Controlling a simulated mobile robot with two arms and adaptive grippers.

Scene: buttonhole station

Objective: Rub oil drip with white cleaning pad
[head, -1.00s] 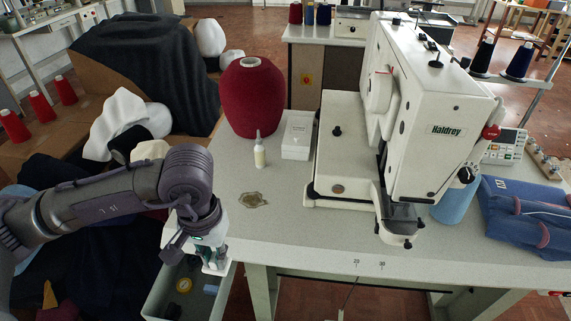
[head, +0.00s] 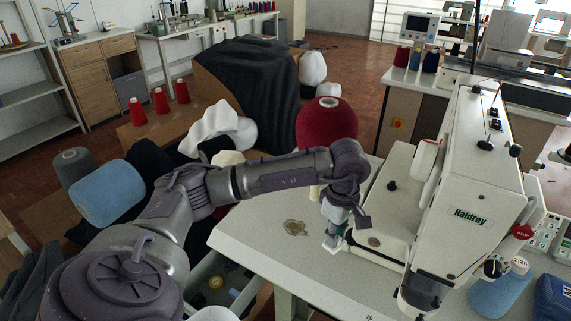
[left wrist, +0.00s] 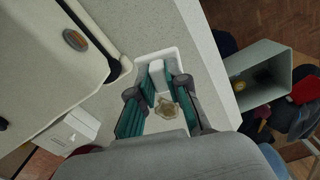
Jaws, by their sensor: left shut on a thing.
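The oil drip (head: 294,227) is a brownish irregular patch on the pale worktable (head: 262,235), left of the sewing machine. In the left wrist view the drip (left wrist: 167,107) shows between the fingers. My left gripper (head: 335,236) is over the table, a little right of the drip in the head view. Its teal fingers (left wrist: 158,92) are shut on the white cleaning pad (left wrist: 157,74). The pad looks to be off the drip. Whether it touches the table I cannot tell. My right gripper is in neither view.
The white sewing machine (head: 460,190) stands close right of my left gripper. A red yarn cone (head: 326,122) stands behind my arm. An open grey bin (left wrist: 268,75) is beside the table edge. The table's front is clear.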

